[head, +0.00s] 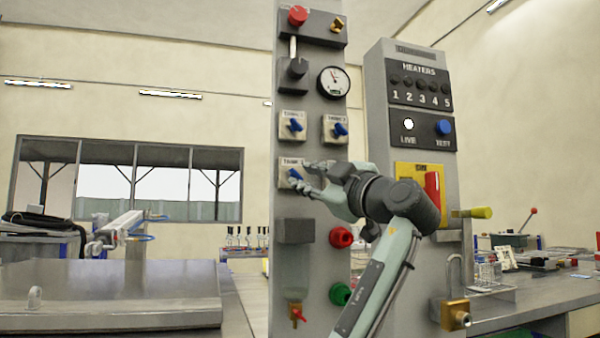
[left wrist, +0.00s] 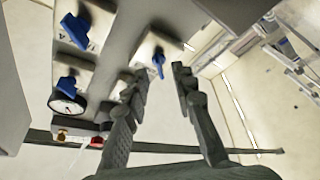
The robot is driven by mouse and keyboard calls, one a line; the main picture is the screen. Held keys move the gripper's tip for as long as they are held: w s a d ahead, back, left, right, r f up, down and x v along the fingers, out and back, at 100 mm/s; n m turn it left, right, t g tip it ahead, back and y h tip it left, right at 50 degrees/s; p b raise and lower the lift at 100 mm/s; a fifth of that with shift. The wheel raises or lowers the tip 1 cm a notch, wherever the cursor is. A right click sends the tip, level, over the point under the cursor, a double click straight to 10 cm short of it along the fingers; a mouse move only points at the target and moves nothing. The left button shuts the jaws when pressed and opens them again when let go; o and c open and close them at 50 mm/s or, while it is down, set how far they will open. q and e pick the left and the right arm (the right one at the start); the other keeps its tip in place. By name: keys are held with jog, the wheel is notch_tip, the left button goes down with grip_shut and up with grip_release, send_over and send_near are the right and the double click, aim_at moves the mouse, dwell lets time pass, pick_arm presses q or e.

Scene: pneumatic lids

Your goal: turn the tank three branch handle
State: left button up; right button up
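The tank three branch handle (head: 294,175) is a small blue lever on a white square plate, lower left of the handle group on the grey panel. In the left wrist view the blue handle (left wrist: 158,62) stands just beyond and between the fingertips. My left gripper (head: 308,178) is open beside it in the head view, partly covering its plate; it also shows open in the left wrist view (left wrist: 160,82). Nothing is held, and I cannot tell whether a finger touches the handle. My right gripper is not in view.
Other blue handles sit above, at left (head: 292,125) and right (head: 340,129); another (left wrist: 76,30) shows in the left wrist view. A gauge (head: 334,82) is higher up. A grey box (head: 294,231) sticks out below. The heaters cabinet (head: 376,110) stands right.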

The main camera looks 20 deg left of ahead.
aim_at(296, 175)
pick_arm(q)
jog(key=shift+x, duration=1.25)
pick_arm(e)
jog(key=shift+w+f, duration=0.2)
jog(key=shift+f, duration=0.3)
pick_arm(q)
grip_shut()
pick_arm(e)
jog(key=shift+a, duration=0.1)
